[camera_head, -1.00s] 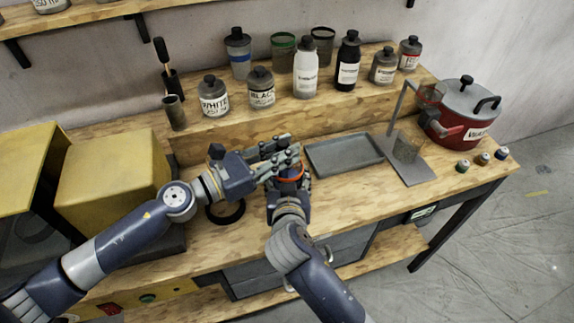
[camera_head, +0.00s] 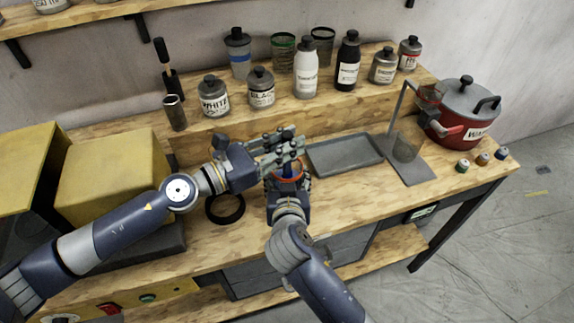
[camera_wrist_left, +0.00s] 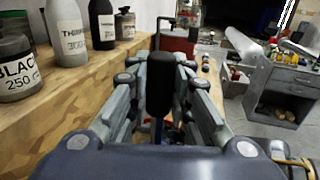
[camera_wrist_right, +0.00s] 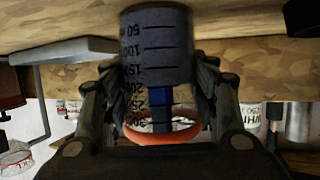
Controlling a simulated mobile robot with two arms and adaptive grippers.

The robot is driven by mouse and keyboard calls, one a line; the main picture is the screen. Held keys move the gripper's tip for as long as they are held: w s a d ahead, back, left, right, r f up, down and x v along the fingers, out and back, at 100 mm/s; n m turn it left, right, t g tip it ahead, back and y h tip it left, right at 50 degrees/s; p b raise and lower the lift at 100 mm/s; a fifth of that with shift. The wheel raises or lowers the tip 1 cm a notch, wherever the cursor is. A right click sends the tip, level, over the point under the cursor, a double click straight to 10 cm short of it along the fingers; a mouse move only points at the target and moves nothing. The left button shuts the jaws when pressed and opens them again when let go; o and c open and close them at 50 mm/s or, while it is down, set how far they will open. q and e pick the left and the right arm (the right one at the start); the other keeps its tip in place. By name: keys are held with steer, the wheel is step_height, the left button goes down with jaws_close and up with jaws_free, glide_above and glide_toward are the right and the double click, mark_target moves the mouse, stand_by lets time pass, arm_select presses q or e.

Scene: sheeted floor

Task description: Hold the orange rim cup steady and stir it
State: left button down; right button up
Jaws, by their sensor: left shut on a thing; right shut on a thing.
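The clear measuring cup with an orange rim (camera_head: 288,181) stands upright over the front of the bench. My right gripper (camera_head: 287,190) is shut around it. In the right wrist view, upside down, the cup (camera_wrist_right: 157,45) shows volume marks and grey contents. My left gripper (camera_head: 284,148) is shut on a stirring tool just above the cup. Its black handle (camera_wrist_left: 160,85) stands up between the fingers in the left wrist view. The tool's blue shaft (camera_head: 287,169) reaches down into the cup, and its blue part shows through the clear wall. The tool's tip is hidden.
A black ring (camera_head: 225,208) lies left of the cup. A grey tray (camera_head: 345,154) and a stand with a mesh cup (camera_head: 407,148) are to the right. Bottles and jars (camera_head: 305,75) line the raised shelf behind. A red pot (camera_head: 462,112) stands at the far right.

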arm_select(q)
steer(key=shift+r, duration=4.3)
steer(key=shift+r, duration=2)
arm_select(e)
steer(key=o, duration=1.4)
steer(key=shift+c, duration=0.2)
